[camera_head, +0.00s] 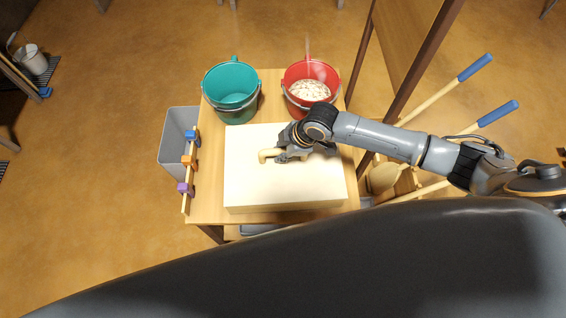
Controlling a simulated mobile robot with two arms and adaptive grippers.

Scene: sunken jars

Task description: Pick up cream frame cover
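The cream frame cover (250,190) is a large, flat, pale block on the wooden table. A short cream handle (267,156) stands out on its top, near the middle. My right arm comes in from the right, and my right gripper (285,157) is at the right part of this handle. Its wrist hides part of the cover's top and back right edge. The fingers are small and partly covered, so I cannot tell whether they are closed on the handle. What lies under the cover is hidden. My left gripper is not in view.
A teal bucket (232,108) and a red bucket (298,77) with pale round pieces stand behind the cover. A grey bin (173,148) is at the table's left, beside a rail with blue, orange and purple clips. Long blue-ended handles (497,113) lean at the right.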

